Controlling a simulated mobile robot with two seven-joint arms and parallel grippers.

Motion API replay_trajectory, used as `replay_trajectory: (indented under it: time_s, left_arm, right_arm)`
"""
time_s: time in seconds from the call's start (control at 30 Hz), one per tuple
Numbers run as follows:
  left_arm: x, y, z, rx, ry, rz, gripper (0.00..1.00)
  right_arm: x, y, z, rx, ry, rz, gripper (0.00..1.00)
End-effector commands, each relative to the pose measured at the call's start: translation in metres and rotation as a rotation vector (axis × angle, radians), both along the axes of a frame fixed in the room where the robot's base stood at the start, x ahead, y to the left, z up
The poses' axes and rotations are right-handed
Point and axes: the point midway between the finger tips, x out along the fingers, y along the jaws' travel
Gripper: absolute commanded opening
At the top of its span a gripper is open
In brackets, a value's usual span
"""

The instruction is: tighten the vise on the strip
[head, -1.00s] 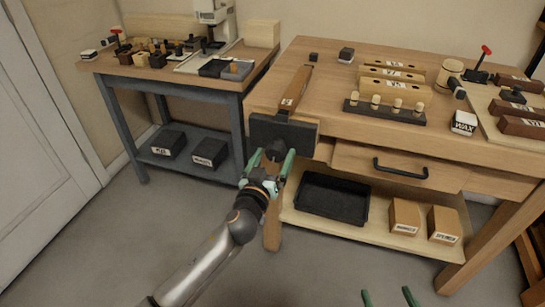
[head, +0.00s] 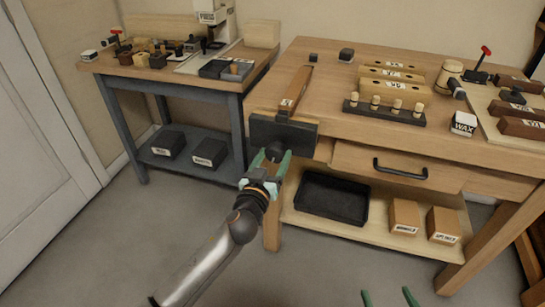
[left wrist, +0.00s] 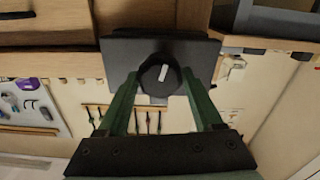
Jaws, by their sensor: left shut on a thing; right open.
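The dark vise (head: 268,131) is on the front left edge of the wooden bench, with a round black knob (left wrist: 160,77) on its front. The knob carries a white mark in the left wrist view. The long brown strip (head: 297,88) lies behind the vise, its near labelled end at the top of the jaw; I cannot tell whether it is clamped. My left gripper (head: 271,161) is shut on the knob, with one green finger on each side. My right gripper (head: 391,298) shows only its two green fingertips at the bottom edge, apart and empty.
The bench top holds yellow blocks (head: 394,88), a dark peg rack (head: 384,111) and a WAX box (head: 463,123). A drawer with a black handle (head: 401,170) is right of the vise. Below are a black tray (head: 331,199) and two boxes. A second table stands left; floor is clear.

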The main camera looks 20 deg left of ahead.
Motion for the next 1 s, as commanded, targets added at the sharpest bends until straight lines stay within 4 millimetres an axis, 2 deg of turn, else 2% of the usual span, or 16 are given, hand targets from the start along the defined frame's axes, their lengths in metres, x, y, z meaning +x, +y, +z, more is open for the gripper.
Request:
replay_trajectory:
  time_s: [1.0]
  left_arm:
    - [0.0004,0.0002,-0.0008,0.223,-0.005,0.000,0.19]
  right_arm:
    - [-0.0016,0.0009,0.0032,0.002,0.005,0.001,0.93]
